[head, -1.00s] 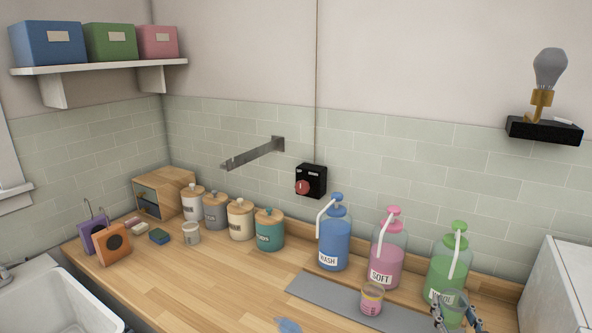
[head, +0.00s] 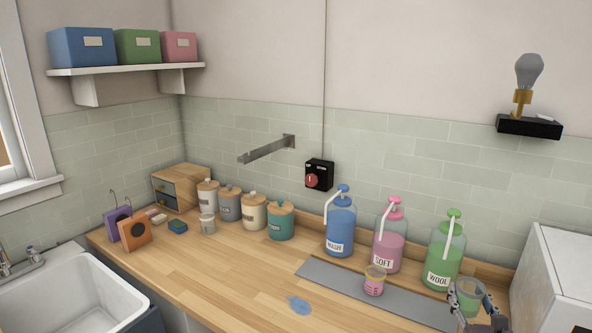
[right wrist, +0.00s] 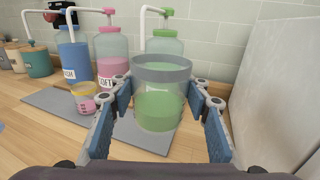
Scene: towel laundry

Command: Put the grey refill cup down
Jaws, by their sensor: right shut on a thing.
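The grey refill cup (head: 469,284) is a clear cup with a grey rim. In the right wrist view the cup (right wrist: 160,72) is upright between the fingers of my right gripper (right wrist: 160,112), which is shut on it. Green shows in the cup's lower part. In the head view my right gripper (head: 470,304) holds it in front and right of the green WOOL bottle (head: 443,262). I cannot tell whether the cup's base touches the counter. My left gripper is not in view.
The blue WASH bottle (head: 340,230) and pink SOFT bottle (head: 388,245) stand behind. A blue puddle-like patch (head: 299,305) lies on the counter (head: 225,275). A white box-like unit (head: 565,280) is at right.

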